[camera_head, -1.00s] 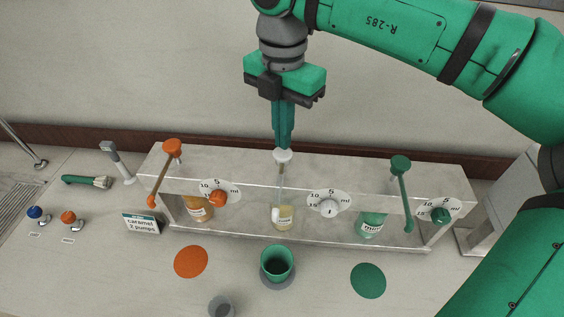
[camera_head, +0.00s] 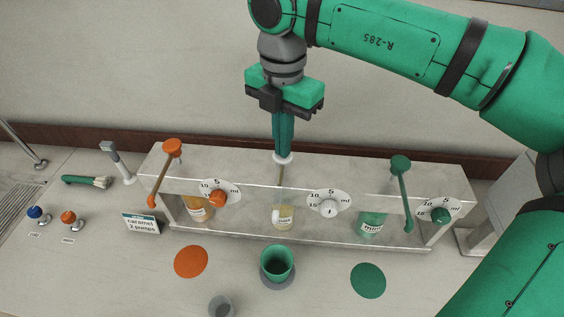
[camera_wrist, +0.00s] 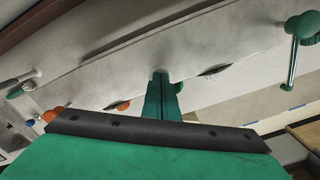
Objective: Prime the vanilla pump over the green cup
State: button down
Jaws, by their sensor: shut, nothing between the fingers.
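My gripper (camera_head: 283,153) is shut with nothing between its fingers. Its tips are down on the white head of the middle pump (camera_head: 284,160), with no gap visible between them. The middle bottle (camera_head: 284,217), pale yellow, stands under the rack below that pump; its label is too small to read. The green cup (camera_head: 277,262) stands upright in front of it on a grey disc (camera_head: 278,284). In the wrist view my gripper (camera_wrist: 161,75) points at the rack top, and its fingers hide the pump head.
The rack (camera_head: 330,171) also carries an orange pump (camera_head: 172,147) at left and a green pump (camera_head: 400,164) at right, each beside a dial. A small sign (camera_head: 141,223) reads caramel 2 pumps. Orange (camera_head: 191,261) and green (camera_head: 368,280) discs flank the cup. A grey cup (camera_head: 221,306) stands in front.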

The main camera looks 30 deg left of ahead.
jog(key=shift+r, duration=1.9)
jog(key=shift+f, duration=0.15)
jog(key=shift+f, duration=1.8)
jog(key=shift+r, duration=1.95)
jog(key=shift+f, duration=0.15)
